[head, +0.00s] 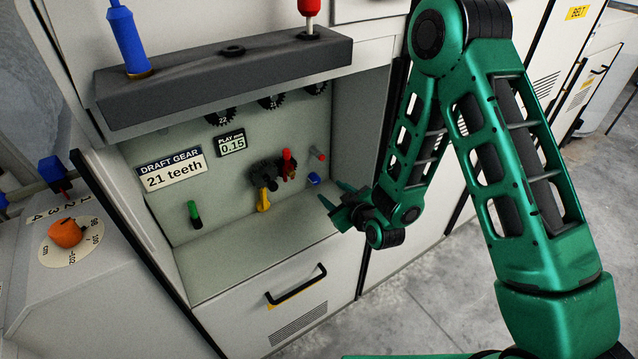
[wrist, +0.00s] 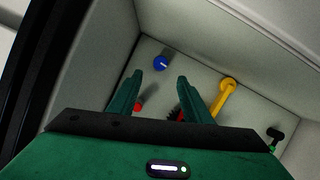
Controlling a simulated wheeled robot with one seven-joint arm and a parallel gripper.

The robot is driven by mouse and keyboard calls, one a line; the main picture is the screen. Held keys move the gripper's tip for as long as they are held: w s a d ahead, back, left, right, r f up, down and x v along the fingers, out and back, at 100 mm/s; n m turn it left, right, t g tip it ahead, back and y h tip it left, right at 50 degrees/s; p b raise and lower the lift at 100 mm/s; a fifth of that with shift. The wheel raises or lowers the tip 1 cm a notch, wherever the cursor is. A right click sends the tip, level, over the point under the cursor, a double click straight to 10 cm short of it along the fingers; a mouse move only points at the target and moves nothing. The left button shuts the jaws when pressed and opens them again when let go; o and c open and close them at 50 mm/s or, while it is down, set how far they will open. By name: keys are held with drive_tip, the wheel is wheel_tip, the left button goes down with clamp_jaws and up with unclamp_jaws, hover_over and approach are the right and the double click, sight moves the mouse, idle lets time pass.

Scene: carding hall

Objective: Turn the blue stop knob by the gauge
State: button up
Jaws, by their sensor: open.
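The blue stop knob (head: 313,179) is small and sits low on the right of the recess's back panel. In the wrist view it is a round blue knob (wrist: 160,63) with a white mark, just beyond and between the fingertips. My gripper (head: 335,195) is open and empty at the recess's right front, apart from the knob as far as I can tell. In the wrist view its two green fingers (wrist: 158,79) stand spread. The gauge (head: 231,144), a small display reading PLAY mm 0.15, is up and left of the knob.
A yellow lever (head: 263,200), a red handle (head: 287,164), a red-tipped peg (head: 318,153) and a green handle (head: 194,214) stick out nearby. A dark ledge (head: 225,77) overhangs the recess. The recess's side wall (head: 362,125) is close. The recess floor (head: 240,260) is clear.

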sight(317, 180)
drive_tip(key=x, duration=1)
drive_tip(key=shift+w+a, duration=0.2)
drive_tip(key=shift+w, duration=0.15)
drive_tip(key=c, duration=1.1)
